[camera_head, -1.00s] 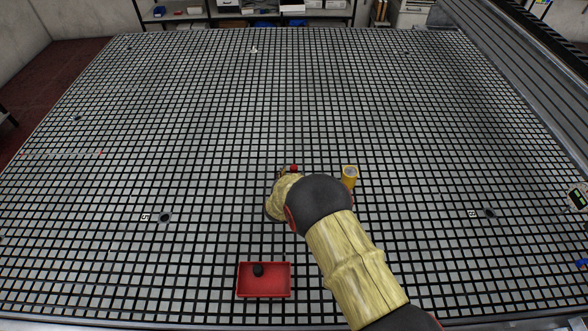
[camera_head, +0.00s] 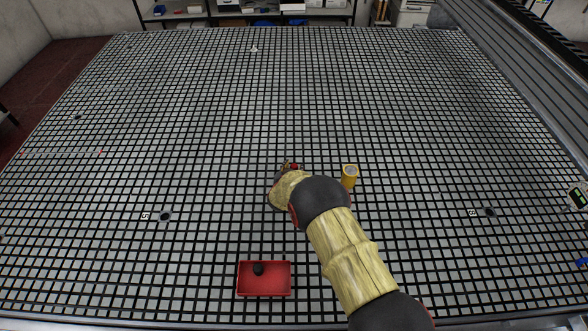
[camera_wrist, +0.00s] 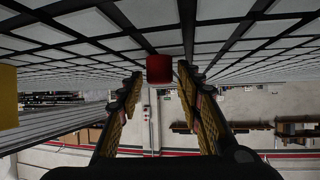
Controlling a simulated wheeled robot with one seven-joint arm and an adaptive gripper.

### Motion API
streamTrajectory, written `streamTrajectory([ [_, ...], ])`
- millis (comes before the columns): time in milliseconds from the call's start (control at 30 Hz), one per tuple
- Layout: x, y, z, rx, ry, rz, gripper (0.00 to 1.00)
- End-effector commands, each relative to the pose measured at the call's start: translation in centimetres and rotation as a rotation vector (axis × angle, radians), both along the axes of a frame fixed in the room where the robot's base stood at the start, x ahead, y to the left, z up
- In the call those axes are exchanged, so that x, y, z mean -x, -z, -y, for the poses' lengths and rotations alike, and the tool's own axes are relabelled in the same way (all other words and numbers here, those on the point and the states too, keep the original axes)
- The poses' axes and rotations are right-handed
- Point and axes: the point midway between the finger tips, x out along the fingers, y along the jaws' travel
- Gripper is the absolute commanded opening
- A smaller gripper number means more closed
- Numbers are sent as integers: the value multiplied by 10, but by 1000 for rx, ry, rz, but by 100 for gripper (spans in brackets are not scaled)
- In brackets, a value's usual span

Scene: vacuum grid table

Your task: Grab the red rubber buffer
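The red rubber buffer (camera_head: 295,166) is a small red piece on the grid table, just beyond the end of my arm. In the wrist view the red buffer (camera_wrist: 160,69) shows between the tips of my two fingers, with a gap visible on both sides. My gripper (camera_wrist: 160,72) is open and empty, with its fingers spread. In the head view my gripper (camera_head: 286,170) is mostly hidden by my arm, and its tip is right beside the buffer. I cannot tell exactly how far the buffer reaches between the fingers.
A yellow cylinder (camera_head: 350,171) stands close to the right of my wrist; its yellow side (camera_wrist: 8,97) fills the wrist view's left edge. A red tray (camera_head: 277,290) holding a black piece (camera_head: 258,269) sits near the front edge. The table beyond is mostly clear.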

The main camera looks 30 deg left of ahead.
Motion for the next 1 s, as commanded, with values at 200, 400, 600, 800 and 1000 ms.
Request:
streamTrajectory([
  [200, 0, 0, 0, 0, 0, 0, 21],
  [400, 0, 0, 0, 0, 0, 0, 10],
  [600, 0, 0, 0, 0, 0, 0, 2],
  [800, 0, -1, 0, 0, 0, 0, 2],
  [1000, 0, -16, -1, -3, 0, 1, 2],
])
